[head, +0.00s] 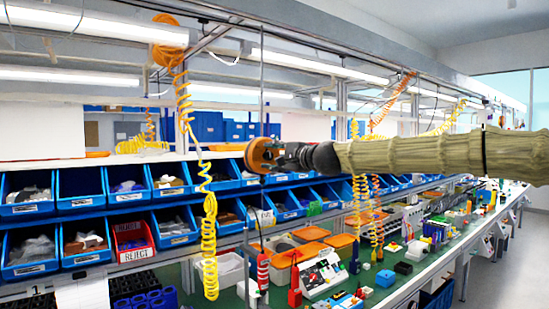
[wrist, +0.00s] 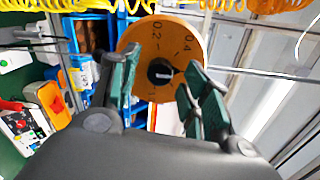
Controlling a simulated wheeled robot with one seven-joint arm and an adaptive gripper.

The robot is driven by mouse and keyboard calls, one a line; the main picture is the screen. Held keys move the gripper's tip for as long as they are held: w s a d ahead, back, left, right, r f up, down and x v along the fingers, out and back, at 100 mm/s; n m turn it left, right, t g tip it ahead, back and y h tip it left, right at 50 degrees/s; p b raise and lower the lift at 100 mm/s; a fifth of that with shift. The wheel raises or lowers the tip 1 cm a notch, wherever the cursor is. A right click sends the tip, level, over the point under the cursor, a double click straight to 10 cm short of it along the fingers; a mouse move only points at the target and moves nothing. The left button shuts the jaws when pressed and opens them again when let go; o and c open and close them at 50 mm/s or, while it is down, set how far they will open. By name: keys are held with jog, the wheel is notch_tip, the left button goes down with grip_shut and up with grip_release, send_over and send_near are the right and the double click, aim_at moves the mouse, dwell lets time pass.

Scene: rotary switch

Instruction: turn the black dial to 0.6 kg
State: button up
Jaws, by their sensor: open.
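The black dial (wrist: 160,72) is a round knob at the centre of an orange disc (wrist: 160,35). The disc carries printed numbers, of which 0.2 and 0.4 can be read in the wrist view. A short white mark on the dial points roughly right in that view. My gripper (wrist: 161,76) is open, with one green-padded finger on each side of the dial. Whether the pads touch it I cannot tell. In the head view, the orange disc (head: 260,155) shows at the end of my arm, beside my gripper (head: 284,154), which largely hides the dial.
Blue bins (head: 85,192) fill the racks on the left, with one red bin (head: 132,240) among them. A yellow coiled hose (head: 209,245) hangs in front. A green bench (head: 390,280) with tools and boxes runs below my arm.

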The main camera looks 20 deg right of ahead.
jog(key=shift+s, duration=0.1)
jog(key=v, duration=1.1)
jog(key=shift+s+d, duration=0.2)
jog(key=shift+s, duration=0.15)
jog(key=shift+r, duration=0.1)
